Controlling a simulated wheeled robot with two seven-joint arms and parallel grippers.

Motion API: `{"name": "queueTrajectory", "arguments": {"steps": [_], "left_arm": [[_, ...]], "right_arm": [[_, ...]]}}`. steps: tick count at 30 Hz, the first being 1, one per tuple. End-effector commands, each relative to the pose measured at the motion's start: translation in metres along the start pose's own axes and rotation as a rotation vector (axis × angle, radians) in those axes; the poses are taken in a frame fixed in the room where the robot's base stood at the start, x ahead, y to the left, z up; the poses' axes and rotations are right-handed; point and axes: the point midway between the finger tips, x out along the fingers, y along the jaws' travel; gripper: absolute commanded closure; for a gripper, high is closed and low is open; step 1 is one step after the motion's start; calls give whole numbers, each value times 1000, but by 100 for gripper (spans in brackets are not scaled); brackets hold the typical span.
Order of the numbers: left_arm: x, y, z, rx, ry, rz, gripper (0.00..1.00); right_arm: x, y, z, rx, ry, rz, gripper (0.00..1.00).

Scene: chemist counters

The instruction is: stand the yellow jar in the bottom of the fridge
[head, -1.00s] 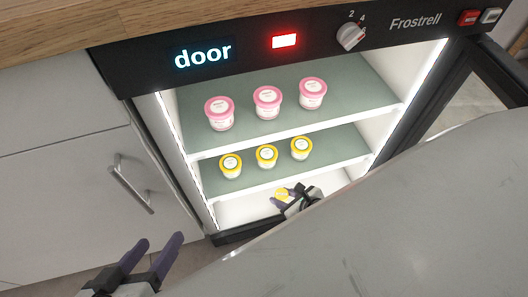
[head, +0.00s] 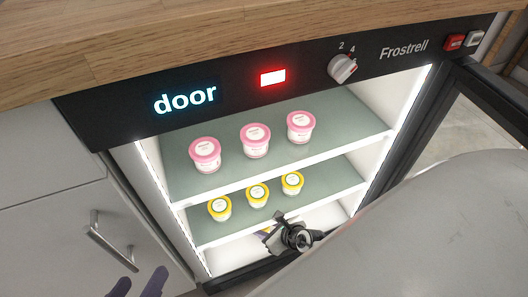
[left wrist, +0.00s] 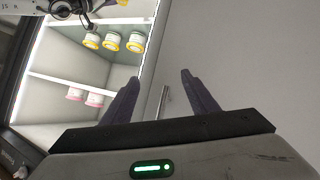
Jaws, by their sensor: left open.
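The fridge (head: 300,72) is open and lit. In the left wrist view a yellow-lidded jar (left wrist: 122,2) shows partly at the top edge, by my right gripper (left wrist: 98,5). In the head view my right gripper (head: 268,235) is at the fridge's bottom compartment (head: 225,260), below the lower shelf. Its wrist covers most of its fingers, and that jar is hidden there. I cannot tell whether the fingers hold the jar. My left gripper (head: 140,283) is open and empty outside the fridge, at the lower left; it also shows in the left wrist view (left wrist: 155,80).
Three yellow-lidded jars (head: 257,194) stand on the lower shelf (head: 325,183), close above my right gripper. Three pink-lidded jars (head: 255,140) stand on the upper shelf. The fridge door (head: 470,105) stands open at the right. A handled cabinet (head: 50,235) is at the left.

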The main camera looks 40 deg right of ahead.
Motion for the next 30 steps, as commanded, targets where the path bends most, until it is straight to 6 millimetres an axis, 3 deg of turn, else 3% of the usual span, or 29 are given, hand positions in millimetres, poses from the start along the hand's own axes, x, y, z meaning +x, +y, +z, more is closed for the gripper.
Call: {"name": "queueTrajectory", "arguments": {"steps": [12,13,16,30], "left_arm": [[0,-1,1,1,-4,-3,46],[1,-1,2,1,-4,-3,46],[1,-2,2,1,-4,-3,46],[2,-2,3,1,-5,-3,46]], "right_arm": [[7,-1,-9,-1,4,-1,91],[7,-1,-9,-1,5,-1,60],[7,-1,-11,0,7,-1,46],[1,1,-5,4,7,2,46]]}}
